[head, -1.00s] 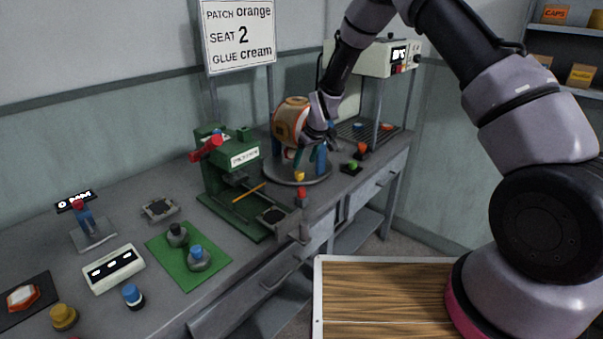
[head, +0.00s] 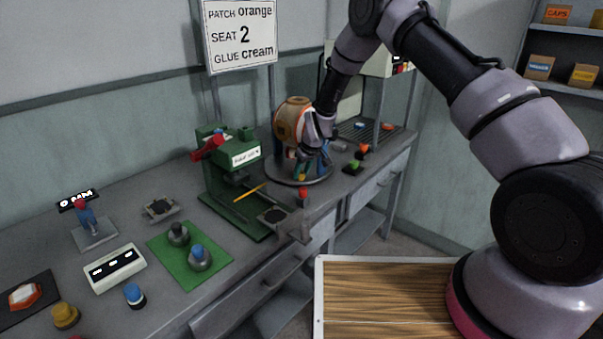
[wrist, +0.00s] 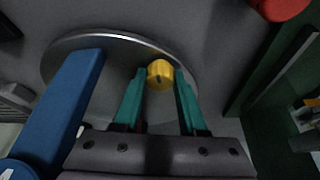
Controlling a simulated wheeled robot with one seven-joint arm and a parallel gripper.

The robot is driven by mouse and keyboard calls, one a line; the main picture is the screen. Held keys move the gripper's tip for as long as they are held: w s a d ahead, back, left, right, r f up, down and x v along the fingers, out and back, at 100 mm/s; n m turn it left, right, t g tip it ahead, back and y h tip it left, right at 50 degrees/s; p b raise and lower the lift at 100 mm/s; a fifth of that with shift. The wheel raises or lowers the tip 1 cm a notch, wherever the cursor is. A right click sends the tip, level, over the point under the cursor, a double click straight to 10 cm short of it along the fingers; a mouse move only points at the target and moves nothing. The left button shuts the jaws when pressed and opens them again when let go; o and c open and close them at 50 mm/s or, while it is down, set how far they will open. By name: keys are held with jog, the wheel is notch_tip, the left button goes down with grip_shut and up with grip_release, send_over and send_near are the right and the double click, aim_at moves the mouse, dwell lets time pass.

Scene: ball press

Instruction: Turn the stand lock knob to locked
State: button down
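The yellow stand lock knob (wrist: 160,75) sits at the near rim of the round grey stand (wrist: 75,44). My gripper (wrist: 160,72) is over it, with one teal fingertip on each side of the knob. The fingers look open, with narrow gaps beside the knob. A small dark mark shows on the knob's face. In the head view the knob (head: 301,178) is small and partly crowded by my gripper (head: 305,172). A blue stand post (wrist: 62,105) rises left of my fingers.
The green press (head: 232,180) stands just left of the stand. A red knob (head: 303,196) is near the bench's front edge, close to the stand. Orange and green pieces (head: 352,167) lie to the right.

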dwell(0.3)
jog(key=m, duration=0.1)
jog(key=m+h, duration=0.1)
jog(key=shift+s+a+m+t, duration=0.1)
jog(key=shift+a+m+t, duration=0.1)
jog(key=shift+m+t, duration=0.15)
jog(key=m+h, duration=0.1)
jog(key=m, duration=0.1)
jog(key=m+h, duration=0.1)
jog(key=m, duration=0.2)
jog(key=shift+a+m, duration=0.1)
jog(key=shift+m, duration=0.25)
jog(key=m+h, duration=0.1)
jog(key=m, duration=0.3)
jog(key=shift+m+h, duration=0.3)
jog(key=shift+h, duration=0.1)
jog(key=m, duration=0.2)
jog(key=m+g+h, duration=0.1)
jog(key=m, duration=0.1)
jog(key=shift+a+m+g, duration=0.15)
jog(key=shift+m+g, duration=0.1)
jog(key=shift+m, duration=0.05)
jog(key=shift+c, duration=2.3)
grip_release()
